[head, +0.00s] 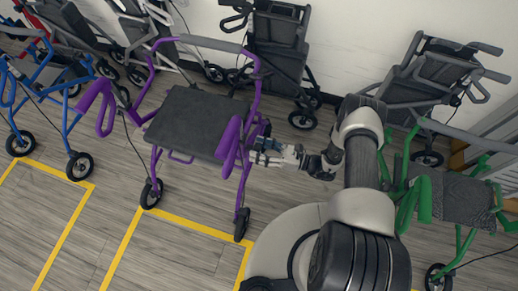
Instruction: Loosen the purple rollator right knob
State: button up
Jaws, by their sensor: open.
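The purple rollator (190,118) stands left of centre in the head view, with a dark seat, a grey backrest bar and purple handles. My gripper (260,151) reaches in from the right to the rollator's right-hand side, close beside the purple right handle (230,146) and the upright frame tube. It appears to hold nothing, and its jaws are open, though the fingertips are small and partly lost against the frame. I cannot make out the right knob; it may be hidden by the gripper or handle. I cannot tell whether the gripper touches the frame.
A blue rollator (52,75) stands at the left and a green one (452,195) at the right, near my arm. Several grey, black and white walkers line the wall behind. Yellow floor lines (190,224) mark bays; the wooden floor at the front left is clear.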

jog(key=shift+w+a, duration=0.1)
jog(key=shift+a, duration=0.1)
jog(key=shift+c, duration=0.6)
jog(key=c, duration=1)
